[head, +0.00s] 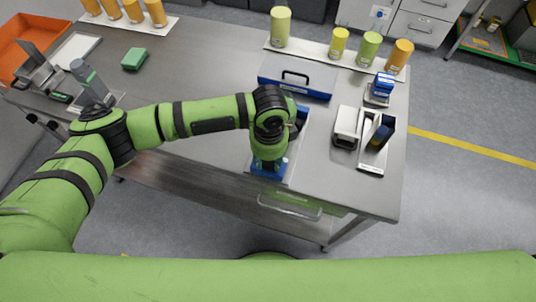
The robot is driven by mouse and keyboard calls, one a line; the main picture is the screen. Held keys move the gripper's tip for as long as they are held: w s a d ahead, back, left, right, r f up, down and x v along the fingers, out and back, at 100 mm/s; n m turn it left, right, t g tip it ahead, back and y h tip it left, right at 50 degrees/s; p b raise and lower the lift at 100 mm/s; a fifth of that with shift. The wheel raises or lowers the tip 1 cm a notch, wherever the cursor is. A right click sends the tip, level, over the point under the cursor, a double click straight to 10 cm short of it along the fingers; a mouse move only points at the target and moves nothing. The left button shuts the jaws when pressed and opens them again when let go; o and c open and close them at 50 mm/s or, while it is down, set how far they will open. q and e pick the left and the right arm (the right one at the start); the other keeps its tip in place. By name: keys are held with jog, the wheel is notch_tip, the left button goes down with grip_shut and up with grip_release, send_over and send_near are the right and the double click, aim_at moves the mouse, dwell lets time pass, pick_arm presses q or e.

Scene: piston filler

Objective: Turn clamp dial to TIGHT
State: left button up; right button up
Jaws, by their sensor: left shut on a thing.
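My left arm reaches in from the left and bends down over the front edge of the steel table. My left gripper (269,160) points down at a blue device (266,172) on a pale plate (292,165). The gripper is shut on a part there, by its place the clamp dial. The dial, its marks and the fingertips are hidden by my wrist or too small to make out, so its setting cannot be told. My right gripper is not in view.
A blue case (310,79) with a black handle lies just behind my wrist. White holders (347,124) and a blue box (381,87) stand to the right. Several yellow, green and orange containers (369,47) line the back. The table's middle left is mostly clear around a green block (134,59).

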pick_arm(q)
jog(key=shift+d+r+m+p, duration=0.1)
jog(key=shift+d+m+p, duration=0.05)
jog(key=shift+m, duration=0.45)
jog(key=shift+d+m+p, duration=0.1)
jog(key=shift+m+p, duration=0.05)
jog(key=shift+m, duration=0.45)
jog(key=shift+s, duration=0.1)
jog(key=o, duration=1.1)
jog(key=shift+o, duration=0.2)
jog(key=shift+d, duration=0.1)
jog(key=shift+r, duration=0.25)
notch_tip(320, 180, up, 11)
jog(key=shift+r, duration=0.2)
